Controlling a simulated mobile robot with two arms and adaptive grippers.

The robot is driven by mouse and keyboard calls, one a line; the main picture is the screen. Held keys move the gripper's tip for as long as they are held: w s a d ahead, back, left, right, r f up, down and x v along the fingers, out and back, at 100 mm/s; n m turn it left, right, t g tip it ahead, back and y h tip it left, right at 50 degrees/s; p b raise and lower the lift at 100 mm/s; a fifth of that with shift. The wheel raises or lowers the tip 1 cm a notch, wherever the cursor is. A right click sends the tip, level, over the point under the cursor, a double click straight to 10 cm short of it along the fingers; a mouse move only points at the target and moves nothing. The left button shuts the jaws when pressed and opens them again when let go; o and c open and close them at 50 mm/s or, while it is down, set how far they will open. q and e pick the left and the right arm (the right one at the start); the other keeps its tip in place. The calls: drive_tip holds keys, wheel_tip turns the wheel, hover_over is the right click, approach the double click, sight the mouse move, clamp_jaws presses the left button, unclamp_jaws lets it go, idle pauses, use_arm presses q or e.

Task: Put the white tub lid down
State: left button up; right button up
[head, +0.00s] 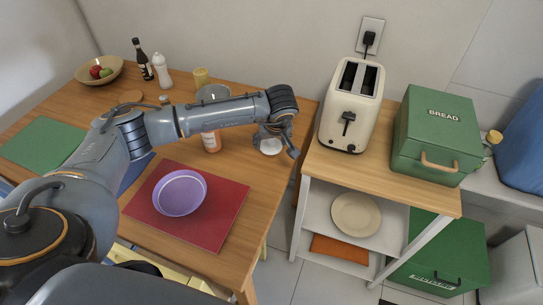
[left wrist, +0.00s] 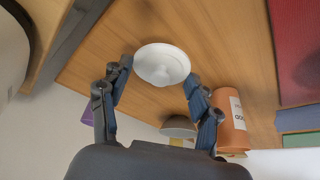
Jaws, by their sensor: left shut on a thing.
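The white tub lid (head: 271,146) is at the right end of the wooden table (head: 254,190), near the edge facing the toaster stand. My left gripper (head: 277,138) is shut on it, with the arm reaching across the table from the left. I cannot tell whether the lid touches the tabletop. My right gripper is not in view.
A purple bowl (head: 180,192) rests on a red mat (head: 222,213). A toaster (head: 351,107) and green bread box (head: 437,135) stand on the shelf unit across a gap.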

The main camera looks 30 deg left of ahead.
sight(272, 149)
use_arm(q)
drive_tip(key=shift+w+a+f, duration=0.15)
drive_tip(key=shift+w+f, duration=0.3)
drive_tip(key=shift+f, duration=0.15)
drive_tip(key=shift+w+a+f+b, duration=0.15)
drive_tip(key=shift+f+b, duration=0.15)
drive_tip(key=shift+b, duration=0.25)
drive_tip(key=shift+w+f+b, duration=0.2)
drive_tip(key=shift+f+b, duration=0.7)
drive_tip(key=shift+f, duration=0.7)
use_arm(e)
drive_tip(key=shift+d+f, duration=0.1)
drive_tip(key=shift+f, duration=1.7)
use_arm(q)
drive_tip(key=shift+s+f, duration=0.1)
drive_tip(key=o, duration=0.8)
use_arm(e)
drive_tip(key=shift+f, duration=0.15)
